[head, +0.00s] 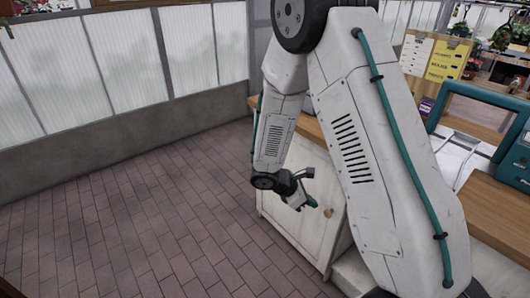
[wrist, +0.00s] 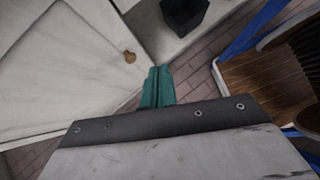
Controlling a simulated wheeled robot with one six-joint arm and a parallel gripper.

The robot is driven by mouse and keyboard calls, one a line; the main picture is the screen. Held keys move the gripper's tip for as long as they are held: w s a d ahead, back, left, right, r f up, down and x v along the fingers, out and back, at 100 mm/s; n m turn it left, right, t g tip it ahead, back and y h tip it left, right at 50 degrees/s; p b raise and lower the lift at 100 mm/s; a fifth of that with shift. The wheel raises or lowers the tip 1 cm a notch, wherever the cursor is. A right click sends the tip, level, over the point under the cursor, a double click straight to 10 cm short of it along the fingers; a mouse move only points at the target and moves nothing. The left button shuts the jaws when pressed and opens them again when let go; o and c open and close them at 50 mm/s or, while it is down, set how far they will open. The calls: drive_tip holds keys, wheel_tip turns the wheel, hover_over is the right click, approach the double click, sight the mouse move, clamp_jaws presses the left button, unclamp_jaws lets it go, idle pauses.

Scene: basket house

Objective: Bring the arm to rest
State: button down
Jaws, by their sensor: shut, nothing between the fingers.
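My gripper (head: 316,203) hangs low at the end of my folded white arm in the head view, in front of a white cabinet (head: 328,238). In the wrist view my gripper (wrist: 158,72) shows as two teal fingers pressed together. Nothing is between them. The cabinet's pale door (wrist: 70,70) with a round wooden knob (wrist: 130,57) fills the left of the wrist view. I cannot tell the exact gap between the fingers and the cabinet. Part of the cabinet is hidden behind my arm in the head view.
The brick floor (head: 150,225) on the left is clear, up to a low wall with frosted panels (head: 120,70). A wooden counter (head: 495,210) with a teal-framed case (head: 482,100) stands at the right. A wooden slatted item with blue edges (wrist: 265,80) is at right in the wrist view.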

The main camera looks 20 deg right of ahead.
drive_tip(key=s+a+r+m+t+y, duration=0.1)
drive_tip(key=s+a+r+m+y, duration=0.2)
drive_tip(key=r, duration=0.7)
drive_tip(key=s+a+r+m+t+y, duration=0.1)
drive_tip(key=s+a+r+m+y, duration=0.2)
drive_tip(key=s+r+m, duration=0.4)
drive_tip(key=s+a+r+m+t+y, duration=0.1)
drive_tip(key=s+r+m, duration=0.4)
drive_tip(key=s+r, duration=0.8)
drive_tip(key=shift+a+m+y, duration=0.3)
drive_tip(key=shift+a+y, duration=0.6)
drive_tip(key=shift+a, duration=0.5)
